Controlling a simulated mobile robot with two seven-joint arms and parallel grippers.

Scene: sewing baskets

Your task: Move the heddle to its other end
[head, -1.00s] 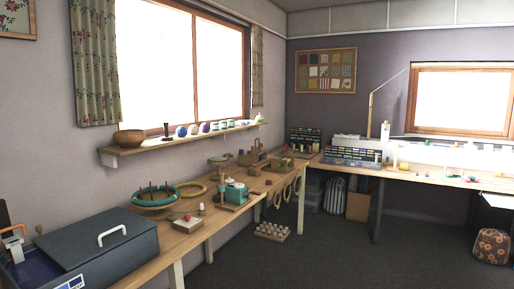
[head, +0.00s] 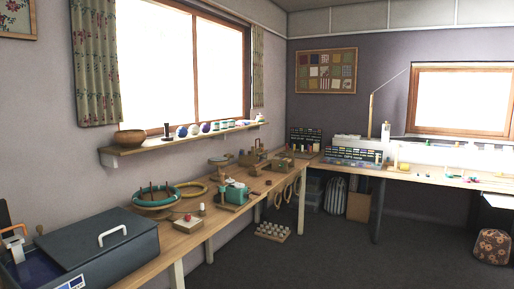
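I cannot pick out the heddle for certain. Small wooden pieces (head: 252,157) stand at the far end of the long wooden table, too small to tell apart. A round wooden piece with a teal rim and upright pegs (head: 155,196) sits nearer on this table. A teal device on a wooden base (head: 235,194) stands right of it. Neither of my grippers is in view.
The long wooden table (head: 185,241) runs along the left wall. A dark grey box with a white handle (head: 97,251) fills its near end. A rack of pegs (head: 272,231) lies on the floor. The dark carpet (head: 330,250) is mostly clear. A patterned pouf (head: 491,246) sits at right.

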